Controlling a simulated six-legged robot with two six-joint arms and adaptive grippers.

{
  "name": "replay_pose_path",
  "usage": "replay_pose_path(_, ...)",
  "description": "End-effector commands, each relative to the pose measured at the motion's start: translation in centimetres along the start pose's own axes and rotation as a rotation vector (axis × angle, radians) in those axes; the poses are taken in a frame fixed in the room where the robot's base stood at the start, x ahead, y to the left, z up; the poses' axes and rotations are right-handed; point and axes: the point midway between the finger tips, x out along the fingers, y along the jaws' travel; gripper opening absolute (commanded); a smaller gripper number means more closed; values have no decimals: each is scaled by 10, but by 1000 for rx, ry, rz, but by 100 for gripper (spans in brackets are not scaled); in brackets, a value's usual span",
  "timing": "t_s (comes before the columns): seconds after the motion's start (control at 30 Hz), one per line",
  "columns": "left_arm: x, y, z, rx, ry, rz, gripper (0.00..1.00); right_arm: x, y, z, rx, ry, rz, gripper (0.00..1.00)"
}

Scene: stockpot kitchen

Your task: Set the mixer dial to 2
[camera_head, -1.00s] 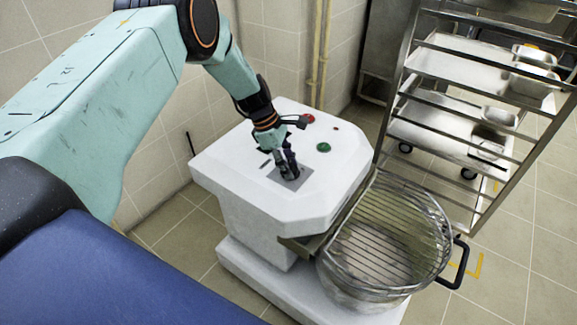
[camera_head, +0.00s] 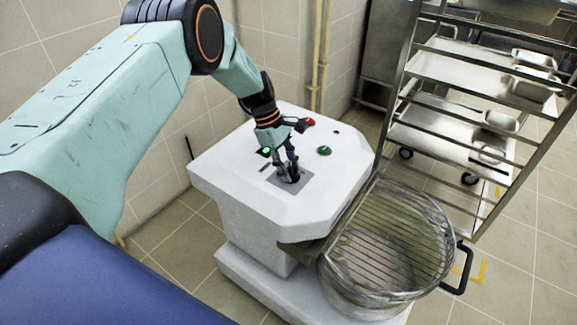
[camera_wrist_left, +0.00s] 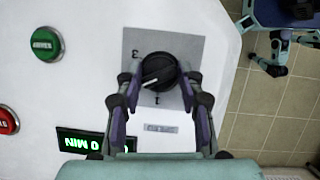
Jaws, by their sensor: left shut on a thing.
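The mixer dial (camera_wrist_left: 159,70) is a round black knob on a grey plate (camera_wrist_left: 190,48) with a 3 and a 1 printed on it. I do not see a 2. A light pointer mark on the knob slants toward the lower left in the left wrist view. My left gripper (camera_wrist_left: 160,90) is shut on the dial, a finger on each side of it. In the head view my left gripper (camera_head: 289,172) reaches down to the plate on the white mixer top (camera_head: 240,175), and its fingers mostly hide the dial. My right gripper is not in view.
A green button (camera_wrist_left: 45,43), a red button (camera_wrist_left: 6,121) and a lit display (camera_wrist_left: 92,140) reading 0 MIN lie near the dial. A bowl (camera_head: 375,270) with a wire guard (camera_head: 395,225) is attached at the right. A metal tray rack (camera_head: 450,120) stands behind it.

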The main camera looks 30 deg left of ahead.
Motion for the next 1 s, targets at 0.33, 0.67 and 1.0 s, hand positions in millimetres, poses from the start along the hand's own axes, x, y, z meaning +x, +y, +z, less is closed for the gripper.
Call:
replay_pose_path(0.33, 0, 0, 0, -1, 0, -1, 60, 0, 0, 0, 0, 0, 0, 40)
replay_pose_path(0.67, -3, 0, 0, -1, 0, 1, 60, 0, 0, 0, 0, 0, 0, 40)
replay_pose_path(1.0, -62, 1, 0, -2, -1, 5, 60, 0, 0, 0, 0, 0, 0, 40)
